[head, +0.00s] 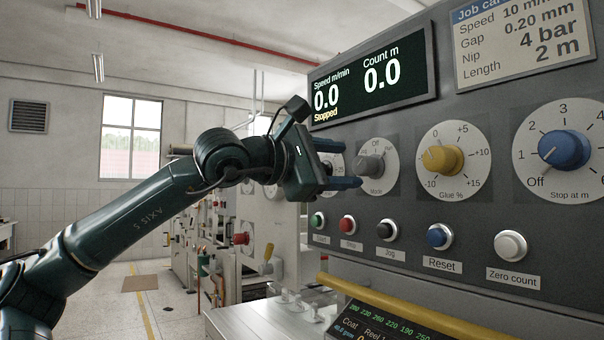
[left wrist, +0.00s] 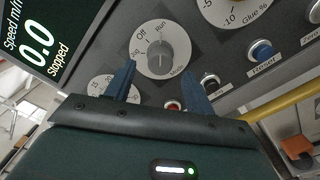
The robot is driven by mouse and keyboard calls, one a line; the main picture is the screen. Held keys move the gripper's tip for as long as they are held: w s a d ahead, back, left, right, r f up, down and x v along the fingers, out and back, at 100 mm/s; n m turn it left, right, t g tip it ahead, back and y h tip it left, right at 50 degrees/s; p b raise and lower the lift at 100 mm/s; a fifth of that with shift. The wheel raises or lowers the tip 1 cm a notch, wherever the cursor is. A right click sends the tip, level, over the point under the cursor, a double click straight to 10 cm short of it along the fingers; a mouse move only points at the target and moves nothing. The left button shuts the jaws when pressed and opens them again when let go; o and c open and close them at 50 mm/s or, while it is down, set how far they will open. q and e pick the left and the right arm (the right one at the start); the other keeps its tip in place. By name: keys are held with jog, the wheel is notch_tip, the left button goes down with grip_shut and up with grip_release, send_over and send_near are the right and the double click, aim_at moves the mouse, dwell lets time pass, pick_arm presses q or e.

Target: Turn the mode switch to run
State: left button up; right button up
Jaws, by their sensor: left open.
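The mode switch (head: 369,166) is a grey knob on a round white dial marked Mode, on the grey control panel. In the left wrist view the knob (left wrist: 156,54) shows ahead of the fingers, with Off and Run printed around its upper side. I cannot tell surely which mark it points to. My left gripper (head: 352,165) is open and empty, its blue fingers reaching toward the panel just left of the knob. In the left wrist view the fingers (left wrist: 158,70) stand apart below the dial's two sides, with the knob between their lines. My right gripper is not in view.
The display (head: 375,80) above reads 0.0 and Stopped. A yellow Glue knob (head: 441,159) and a blue Stop knob (head: 565,149) lie to the right. Below is a row of push buttons, including blue Reset (head: 439,237). A yellow rail (head: 420,311) runs beneath.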

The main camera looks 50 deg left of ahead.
pick_arm(q)
jog(key=s+b, duration=0.3)
jog(key=s, duration=0.4)
jog(key=shift+s+a, duration=0.35)
jog(key=shift+s, duration=0.05)
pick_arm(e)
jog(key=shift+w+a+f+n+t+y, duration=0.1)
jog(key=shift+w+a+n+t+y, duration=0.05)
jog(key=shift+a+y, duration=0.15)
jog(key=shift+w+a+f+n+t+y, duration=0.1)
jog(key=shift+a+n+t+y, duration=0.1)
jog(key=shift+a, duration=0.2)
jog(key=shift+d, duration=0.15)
